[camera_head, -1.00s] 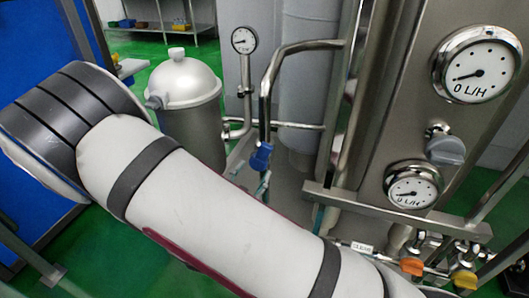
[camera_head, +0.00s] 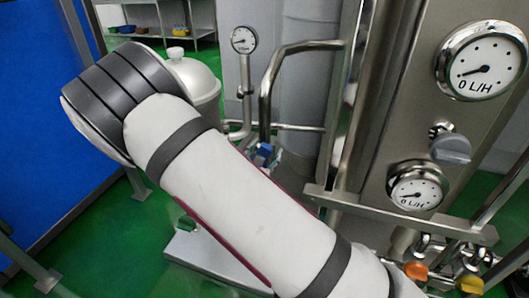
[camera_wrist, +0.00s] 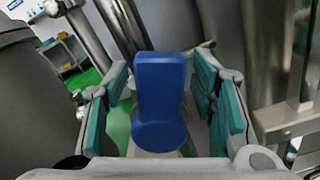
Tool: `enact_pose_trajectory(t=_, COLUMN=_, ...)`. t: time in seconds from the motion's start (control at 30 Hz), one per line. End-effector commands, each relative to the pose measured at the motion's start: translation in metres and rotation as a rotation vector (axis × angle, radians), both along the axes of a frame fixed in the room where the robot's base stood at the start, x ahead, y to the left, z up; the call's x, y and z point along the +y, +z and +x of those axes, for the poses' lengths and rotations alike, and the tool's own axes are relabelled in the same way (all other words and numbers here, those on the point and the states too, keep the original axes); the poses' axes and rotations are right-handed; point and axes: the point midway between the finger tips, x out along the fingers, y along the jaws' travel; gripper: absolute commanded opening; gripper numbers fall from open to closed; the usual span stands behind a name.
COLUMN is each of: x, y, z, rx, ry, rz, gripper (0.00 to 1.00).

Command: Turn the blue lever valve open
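The blue lever valve (camera_wrist: 160,100) fills the middle of the wrist view, its handle pointing up and its rounded end low. In the head view only a small part of the blue lever (camera_head: 264,151) shows beside the steel pipe; my arm hides the rest. My gripper (camera_wrist: 162,105) is open in the wrist view. Its teal-padded fingers stand on the left and right of the lever, with visible gaps on both sides. The gripper itself is hidden behind my arm in the head view.
A steel panel on the right carries round gauges (camera_head: 480,68) and a grey knob (camera_head: 451,149). A curved steel pipe (camera_head: 266,100) rises near the lever.

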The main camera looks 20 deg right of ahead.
Motion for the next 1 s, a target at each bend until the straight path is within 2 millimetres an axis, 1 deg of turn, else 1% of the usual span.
enact_pose_trajectory(t=0.03, x=0.0, y=0.0, z=0.0, rx=0.0, ry=0.0, rz=0.0, gripper=0.43)
enact_pose_trajectory(t=0.07, x=0.0, y=0.0, z=0.0, rx=0.0, ry=0.0, rz=0.0, gripper=0.36)
enact_pose_trajectory(t=0.1, x=0.0, y=0.0, z=0.0, rx=0.0, ry=0.0, rz=0.0, gripper=0.27)
enact_pose_trajectory(t=0.17, x=0.0, y=0.0, z=0.0, rx=0.0, ry=0.0, rz=0.0, gripper=0.13)
enact_pose_trajectory(t=0.2, x=0.0, y=0.0, z=0.0, rx=0.0, ry=0.0, rz=0.0, gripper=0.04)
enact_pose_trajectory(t=0.23, x=0.0, y=0.0, z=0.0, rx=0.0, ry=0.0, rz=0.0, gripper=0.0)
enact_pose_trajectory(t=0.47, x=0.001, y=0.001, z=0.0, rx=0.011, ry=0.0, rz=-0.015, gripper=0.0)
enact_pose_trajectory(t=0.7, x=0.009, y=0.007, z=0.006, rx=0.112, ry=0.001, rz=-0.153, gripper=0.0)
enact_pose_trajectory(t=0.9, x=0.017, y=0.006, z=0.011, rx=0.201, ry=0.001, rz=-0.276, gripper=0.0)
enact_pose_trajectory(t=1.0, x=0.018, y=0.005, z=0.012, rx=0.226, ry=0.001, rz=-0.31, gripper=0.0)
